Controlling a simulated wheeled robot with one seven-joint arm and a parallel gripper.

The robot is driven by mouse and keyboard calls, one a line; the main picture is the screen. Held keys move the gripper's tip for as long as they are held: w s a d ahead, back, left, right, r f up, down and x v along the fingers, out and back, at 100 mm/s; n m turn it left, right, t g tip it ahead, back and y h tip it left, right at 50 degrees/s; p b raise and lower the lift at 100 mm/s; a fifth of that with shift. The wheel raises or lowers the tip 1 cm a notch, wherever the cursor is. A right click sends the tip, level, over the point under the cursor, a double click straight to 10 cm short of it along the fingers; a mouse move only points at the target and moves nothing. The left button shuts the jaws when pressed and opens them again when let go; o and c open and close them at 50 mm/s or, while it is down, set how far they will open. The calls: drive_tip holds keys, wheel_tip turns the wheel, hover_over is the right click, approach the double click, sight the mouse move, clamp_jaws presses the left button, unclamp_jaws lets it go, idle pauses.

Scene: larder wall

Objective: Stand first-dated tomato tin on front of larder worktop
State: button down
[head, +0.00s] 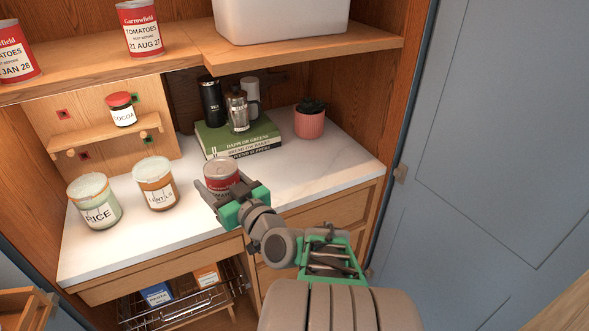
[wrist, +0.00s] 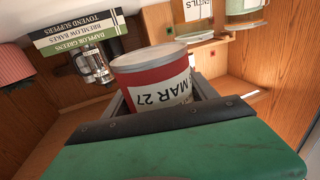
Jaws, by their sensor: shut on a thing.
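My gripper (head: 218,193) is shut on a red tomato tin (head: 221,172) with a silver top, over the front part of the white worktop (head: 325,165). The tin looks about upright. Two other tomato tins stand on the upper shelf: one dated 21 AUG 27 (head: 140,28) and one reading JAN 28 (head: 14,52), cut off at the left edge.
A rice jar (head: 95,202) and a lentils jar (head: 156,184) stand left of the held tin. Stacked books (head: 238,142) bearing canisters and a potted plant (head: 309,120) are behind it. A cocoa jar (head: 121,110) sits on a small shelf.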

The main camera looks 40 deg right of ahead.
drive_tip(key=s+d+r+m+h+b, duration=0.1)
drive_tip(key=s+d+r+b, duration=0.1)
drive_tip(key=s+d+b, duration=0.4)
drive_tip(key=s+d+r+h+b, duration=0.15)
drive_tip(key=d+b, duration=0.25)
drive_tip(key=d, duration=0.5)
hover_over(288, 179)
drive_tip(key=f, duration=0.8)
drive_tip(key=shift+s+a+f, duration=0.15)
drive_tip(key=shift+s+f, duration=0.1)
drive_tip(key=shift+s, duration=0.05)
drive_tip(key=shift+w+f, duration=0.15)
drive_tip(key=shift+f, duration=0.1)
drive_tip(key=f, duration=0.3)
drive_tip(key=shift+w+d+f+b, duration=0.2)
drive_tip(key=shift+d+f+b, duration=0.1)
